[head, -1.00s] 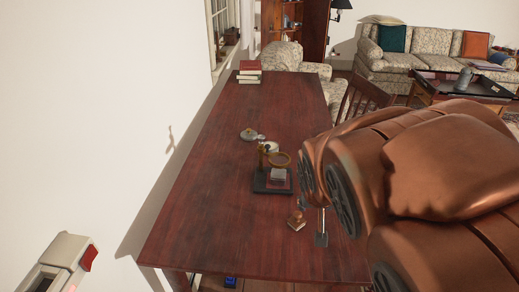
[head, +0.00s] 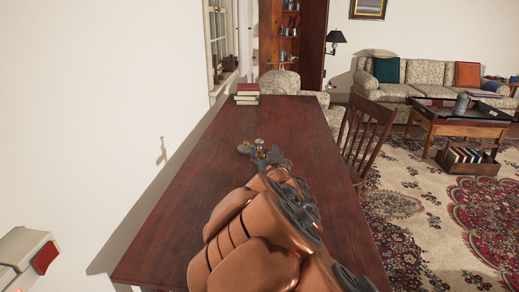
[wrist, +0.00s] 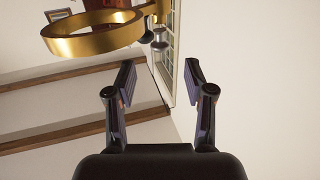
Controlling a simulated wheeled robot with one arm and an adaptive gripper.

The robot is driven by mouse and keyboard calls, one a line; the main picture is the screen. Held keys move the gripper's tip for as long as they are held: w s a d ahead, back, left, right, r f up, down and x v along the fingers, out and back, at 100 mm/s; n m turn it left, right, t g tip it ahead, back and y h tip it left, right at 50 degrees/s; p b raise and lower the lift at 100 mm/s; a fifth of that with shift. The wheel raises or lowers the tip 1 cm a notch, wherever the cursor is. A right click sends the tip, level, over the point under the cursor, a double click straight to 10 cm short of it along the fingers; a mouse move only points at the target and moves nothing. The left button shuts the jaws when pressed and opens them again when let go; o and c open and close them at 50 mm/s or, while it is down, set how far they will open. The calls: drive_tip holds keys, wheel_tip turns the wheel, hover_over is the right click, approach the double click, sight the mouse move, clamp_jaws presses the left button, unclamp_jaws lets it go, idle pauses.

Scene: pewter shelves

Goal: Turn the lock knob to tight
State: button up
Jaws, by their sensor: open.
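In the wrist view a brass ring (wrist: 92,38) hangs at the upper left, with a brass fitting beside it. A small dark and silvery knob (wrist: 160,40) sits just right of the ring. I cannot read a tight mark on it. My gripper (wrist: 160,78) is open and empty. Its two dark fingers point toward the knob, which lies past the fingertips and between them in the picture. In the head view my gripper (head: 274,158) is over the desk by a bit of brass (head: 260,153). My arm hides most of the stand.
The dark wooden desk (head: 215,185) runs along a white wall on the left. A grey disc (head: 243,149) lies left of my gripper. A stack of books (head: 247,94) is at the far end. A wooden chair (head: 366,140) stands at the right side.

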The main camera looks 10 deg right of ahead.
sight(260, 143)
drive_tip(key=shift+w+d, duration=0.1)
drive_tip(key=shift+w, duration=3.75)
clamp_jaws()
